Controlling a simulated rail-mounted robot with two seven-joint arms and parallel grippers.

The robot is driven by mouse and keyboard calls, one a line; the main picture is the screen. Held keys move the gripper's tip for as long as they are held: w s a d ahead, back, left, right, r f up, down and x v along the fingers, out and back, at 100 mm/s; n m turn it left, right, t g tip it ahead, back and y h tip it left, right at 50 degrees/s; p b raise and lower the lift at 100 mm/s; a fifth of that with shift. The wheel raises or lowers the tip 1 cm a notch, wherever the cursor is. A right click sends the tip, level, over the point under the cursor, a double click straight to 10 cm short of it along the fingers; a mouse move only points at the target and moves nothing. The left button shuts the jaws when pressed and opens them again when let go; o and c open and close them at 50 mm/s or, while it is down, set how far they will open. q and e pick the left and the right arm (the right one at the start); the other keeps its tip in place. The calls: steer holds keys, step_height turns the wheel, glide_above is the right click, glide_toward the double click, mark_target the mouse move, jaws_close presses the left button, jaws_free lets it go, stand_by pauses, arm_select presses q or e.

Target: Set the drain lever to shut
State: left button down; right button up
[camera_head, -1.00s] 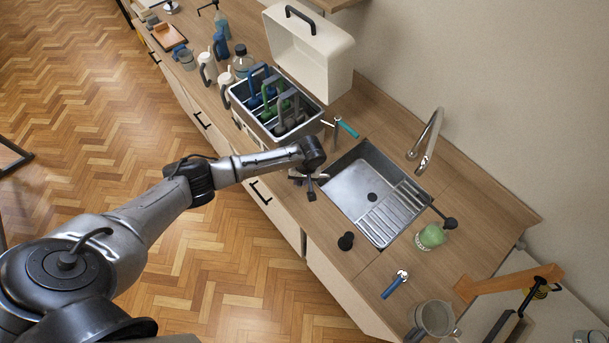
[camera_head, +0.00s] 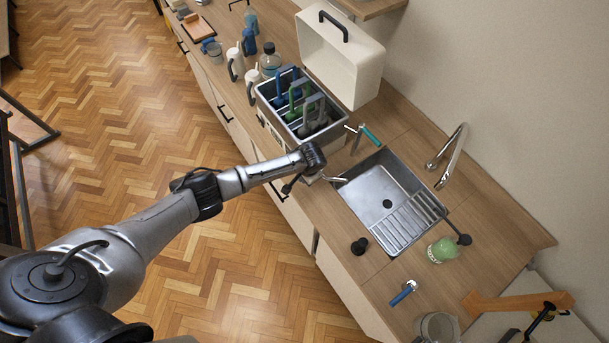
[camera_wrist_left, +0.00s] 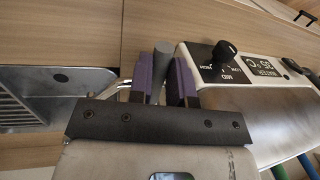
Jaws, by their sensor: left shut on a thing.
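In the left wrist view, the purple-padded fingers of my left gripper (camera_wrist_left: 165,80) are shut on a grey rounded handle (camera_wrist_left: 161,58), which appears to be the drain lever's. A thin metal rod (camera_wrist_left: 124,92) shows beside the fingers, on the sink side. In the head view my left gripper (camera_head: 311,178) is low at the near left corner of the steel sink (camera_head: 368,188), and my wrist hides most of the handle. The sink's round drain (camera_head: 387,204) is in its floor. The lever's setting cannot be read. My right gripper is not in view.
A grey bath (camera_head: 270,112) with coloured-handled items stands left of the sink; its black knob (camera_wrist_left: 225,50) is close beside my fingers.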

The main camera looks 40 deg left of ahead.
arm_select(q)
steer(key=shift+a+m, duration=0.3)
steer(key=shift+m, duration=0.1)
steer(key=shift+w, duration=0.1)
steer(key=c, duration=1.1)
jaws_free()
steer(key=shift+o, duration=0.2)
steer(key=shift+r, duration=0.1)
step_height(320, 180, up, 13)
steer(key=d, duration=0.2)
steer(key=shift+s+d+r, duration=0.2)
steer(key=shift+s+d, duration=0.05)
steer(key=shift+s, duration=0.2)
